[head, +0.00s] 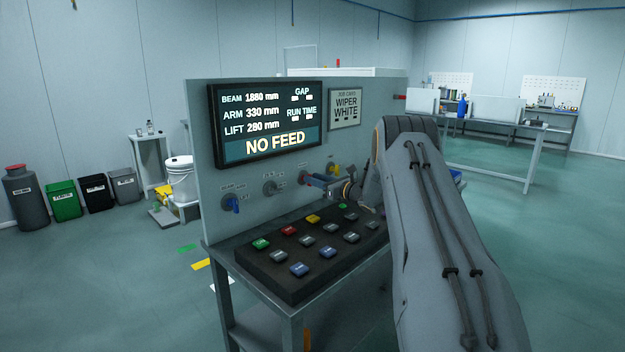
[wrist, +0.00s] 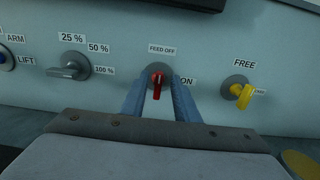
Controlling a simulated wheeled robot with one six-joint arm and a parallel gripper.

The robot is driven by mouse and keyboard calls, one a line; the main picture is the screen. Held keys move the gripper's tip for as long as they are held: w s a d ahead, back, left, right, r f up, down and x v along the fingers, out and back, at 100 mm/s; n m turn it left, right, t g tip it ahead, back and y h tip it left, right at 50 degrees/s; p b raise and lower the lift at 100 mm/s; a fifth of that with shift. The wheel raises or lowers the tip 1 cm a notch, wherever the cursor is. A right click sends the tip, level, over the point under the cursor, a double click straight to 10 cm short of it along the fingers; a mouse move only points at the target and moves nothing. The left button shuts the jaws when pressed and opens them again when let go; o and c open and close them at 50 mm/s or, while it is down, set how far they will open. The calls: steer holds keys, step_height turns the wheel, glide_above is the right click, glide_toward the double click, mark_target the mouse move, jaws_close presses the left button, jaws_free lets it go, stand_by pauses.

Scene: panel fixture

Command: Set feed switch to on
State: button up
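The feed switch is a red lever knob (wrist: 157,84) on a round grey base in the wrist view. Its lever stands vertical, with the FEED OFF label (wrist: 162,49) above it and the ON label (wrist: 187,81) to its right. My gripper (wrist: 160,88) has its two blue fingers on either side of the lever, with a small gap visible on each side. It looks open; contact is not visible. In the head view my gripper (head: 314,180) reaches the panel at the red switch (head: 303,177), which is partly hidden. The display (head: 275,143) reads NO FEED.
A yellow FREE knob (wrist: 243,92) sits to the right of the feed switch, and a grey percent knob (wrist: 68,68) to its left. A blue knob (head: 232,203) is farther left. A sloped console (head: 290,268) with several coloured buttons lies below the panel.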

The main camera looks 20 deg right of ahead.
steer(key=shift+w+a, duration=0.15)
steer(key=shift+w, duration=0.1)
